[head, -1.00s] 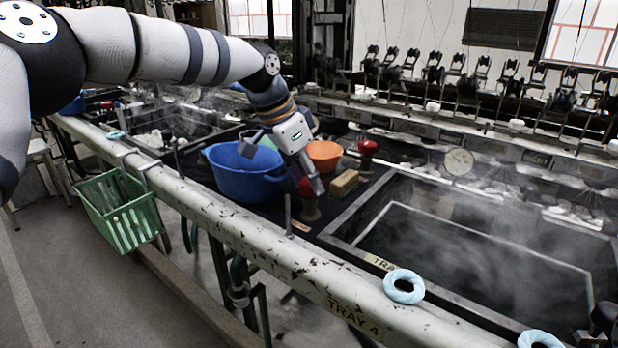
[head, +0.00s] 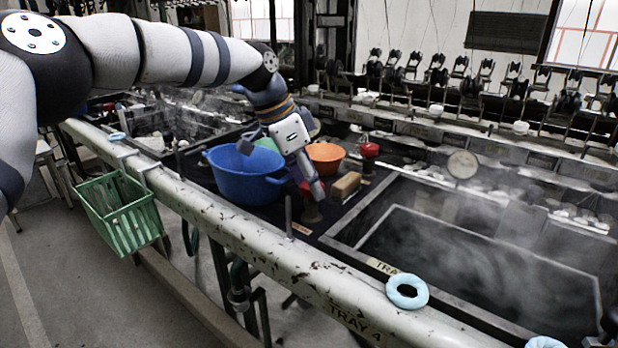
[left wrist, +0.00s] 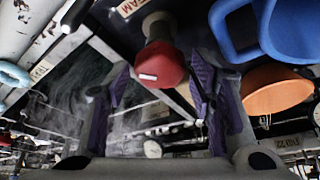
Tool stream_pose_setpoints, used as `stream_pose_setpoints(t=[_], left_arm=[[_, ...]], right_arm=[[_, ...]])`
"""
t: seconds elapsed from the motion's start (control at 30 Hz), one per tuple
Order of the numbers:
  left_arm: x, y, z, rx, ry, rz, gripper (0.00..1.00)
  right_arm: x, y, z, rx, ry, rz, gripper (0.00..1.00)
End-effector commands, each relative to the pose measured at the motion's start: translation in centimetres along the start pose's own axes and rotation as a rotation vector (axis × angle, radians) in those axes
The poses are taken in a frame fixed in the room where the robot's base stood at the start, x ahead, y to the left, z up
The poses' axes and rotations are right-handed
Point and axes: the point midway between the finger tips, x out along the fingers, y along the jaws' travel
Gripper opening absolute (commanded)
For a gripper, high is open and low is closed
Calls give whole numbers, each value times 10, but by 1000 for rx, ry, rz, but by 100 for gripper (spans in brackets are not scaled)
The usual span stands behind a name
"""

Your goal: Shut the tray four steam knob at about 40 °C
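A red steam knob (head: 311,190) on a pale stem stands by the tray four basin's left corner, partly hidden by my left gripper's finger. In the left wrist view the red knob (left wrist: 160,66) shows between the two purple-padded fingers, with a STEAM label beside its base. My left gripper (head: 281,168) is open above and beside it. I see no clear grip on it. The tray four basin (head: 375,212) steams at the right. A round dial (head: 462,164) stands behind it, its reading too small to make out. My right gripper is not in view.
A blue tub (head: 240,180) sits left of the knob, an orange bowl (head: 325,153) behind it. A tan block (head: 346,185) and a second red knob (head: 369,150) are close on the right. A pale blue ring (head: 407,292) lies on the front rail (head: 240,235); a green basket (head: 120,210) hangs from it.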

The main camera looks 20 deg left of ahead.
Motion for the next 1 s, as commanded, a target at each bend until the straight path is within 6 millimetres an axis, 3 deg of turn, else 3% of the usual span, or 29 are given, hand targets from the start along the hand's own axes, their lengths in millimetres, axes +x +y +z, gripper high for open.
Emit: stream_pose_setpoints(t=[0.33, 0.7, 0.83, 1.0], left_arm=[[-6, 0, -1, -1, 2, -2, 57], [-97, -1, -1, -1, 3, -4, 57], [-115, 0, 0, -1, 1, -2, 57], [-121, 0, 0, 0, 0, 1, 57]], right_arm=[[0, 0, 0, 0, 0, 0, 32], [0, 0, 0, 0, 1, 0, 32], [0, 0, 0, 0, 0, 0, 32], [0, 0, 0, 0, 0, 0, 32]])
